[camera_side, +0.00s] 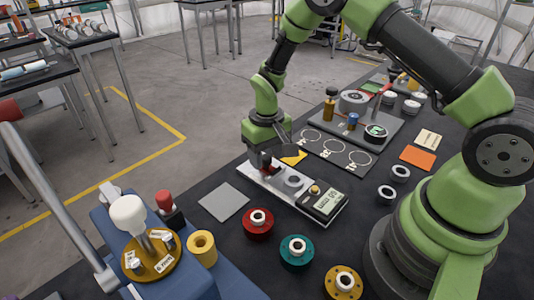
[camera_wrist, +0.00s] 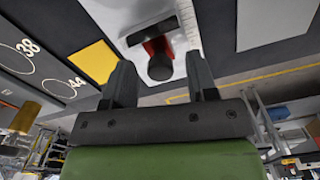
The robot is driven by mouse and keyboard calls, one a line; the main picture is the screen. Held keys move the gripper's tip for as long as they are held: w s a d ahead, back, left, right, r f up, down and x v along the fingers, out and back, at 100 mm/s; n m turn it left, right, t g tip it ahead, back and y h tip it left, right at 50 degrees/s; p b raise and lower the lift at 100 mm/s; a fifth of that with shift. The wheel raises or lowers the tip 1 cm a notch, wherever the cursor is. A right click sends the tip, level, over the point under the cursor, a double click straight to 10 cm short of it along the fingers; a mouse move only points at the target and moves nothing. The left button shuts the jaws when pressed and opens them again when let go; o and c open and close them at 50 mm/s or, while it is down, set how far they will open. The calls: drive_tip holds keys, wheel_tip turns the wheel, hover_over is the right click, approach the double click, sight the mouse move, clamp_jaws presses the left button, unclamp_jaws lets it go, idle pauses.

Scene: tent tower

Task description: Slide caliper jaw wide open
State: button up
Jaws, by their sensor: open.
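The caliper (camera_side: 277,188) is a long pale plate on the dark table. It has a grey display block (camera_side: 326,202) at its near right end and a round part with a ring in its middle. A jaw piece with a red and black knob (camera_side: 266,161) stands at its far left end. In the wrist view the knob (camera_wrist: 160,62) shows over the white plate, with scale marks beside it. My gripper (camera_side: 268,154) is above that end. In the wrist view its two fingers (camera_wrist: 161,72) are apart, one to each side of the knob, with visible gaps. Contact cannot be seen.
A grey square (camera_side: 224,201) lies left of the caliper. Red (camera_side: 258,224), teal (camera_side: 297,252) and yellow (camera_side: 343,284) flanged parts stand in front. A board with numbered circles (camera_side: 337,150) lies behind. A blue fixture (camera_side: 150,250) stands at front left.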

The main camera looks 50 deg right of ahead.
wheel_tip(320, 180, up, 10)
idle(0.5)
wheel_tip(320, 180, up, 9)
drive_tip(key=t, duration=0.2)
hover_over(267, 158)
drive_tip(key=s+a, duration=0.1)
drive_tip(key=s, duration=0.3)
drive_tip(key=s+a+r+t+y, duration=0.1)
drive_tip(key=s+r, duration=0.3)
drive_tip(key=s, duration=0.4)
drive_tip(key=s+a+r+m+t+y, duration=0.1)
drive_tip(key=s+r+t, duration=0.3)
drive_tip(key=s, duration=0.4)
drive_tip(key=shift+s+a+r, duration=0.3)
drive_tip(key=shift+a, duration=0.05)
